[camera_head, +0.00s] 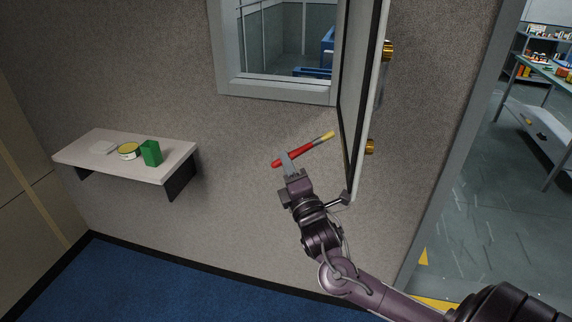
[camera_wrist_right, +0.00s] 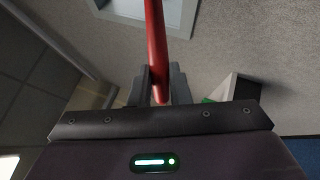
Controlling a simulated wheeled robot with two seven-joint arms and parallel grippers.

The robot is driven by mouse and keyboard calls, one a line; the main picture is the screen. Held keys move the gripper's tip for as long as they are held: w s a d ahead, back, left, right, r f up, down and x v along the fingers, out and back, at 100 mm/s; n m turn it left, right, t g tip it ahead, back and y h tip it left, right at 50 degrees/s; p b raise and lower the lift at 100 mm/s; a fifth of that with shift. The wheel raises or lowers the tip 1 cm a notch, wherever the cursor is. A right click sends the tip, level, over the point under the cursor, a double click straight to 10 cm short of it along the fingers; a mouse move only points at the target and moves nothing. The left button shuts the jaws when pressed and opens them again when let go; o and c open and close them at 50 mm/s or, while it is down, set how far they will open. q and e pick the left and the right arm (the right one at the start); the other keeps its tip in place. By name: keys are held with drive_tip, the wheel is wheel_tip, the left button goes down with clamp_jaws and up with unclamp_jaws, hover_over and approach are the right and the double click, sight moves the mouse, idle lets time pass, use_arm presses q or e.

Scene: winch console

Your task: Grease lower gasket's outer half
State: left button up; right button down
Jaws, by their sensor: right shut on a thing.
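My right gripper (camera_head: 287,165) is shut on a red brush (camera_head: 303,150) with a yellowish tip, held tilted in front of the wall below the window. The tip points up and right, toward the open window sash. The brush handle also shows between the fingers in the right wrist view (camera_wrist_right: 156,50). The sash (camera_head: 354,90) stands open and is seen nearly edge-on, with a dark gasket line (camera_head: 355,130) along its edge. I cannot tell whether the tip touches the sash. The gasket's lower run is not clearly visible. My left gripper is not in view.
A doorway at right shows a workbench (camera_head: 550,70).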

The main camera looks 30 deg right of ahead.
drive_tip(key=shift+s+d+p, duration=0.3)
drive_tip(key=shift+s+d, duration=0.15)
drive_tip(key=shift+d, duration=0.15)
idle(0.4)
drive_tip(key=shift+s+a, duration=0.1)
drive_tip(key=shift+a, duration=0.05)
drive_tip(key=shift+s+a+p, duration=0.65)
drive_tip(key=shift+s+a, duration=0.25)
drive_tip(key=shift+s, duration=0.2)
drive_tip(key=shift+s+a+p, duration=0.75)
drive_tip(key=shift+s+a, duration=0.15)
drive_tip(key=shift+s, duration=0.3)
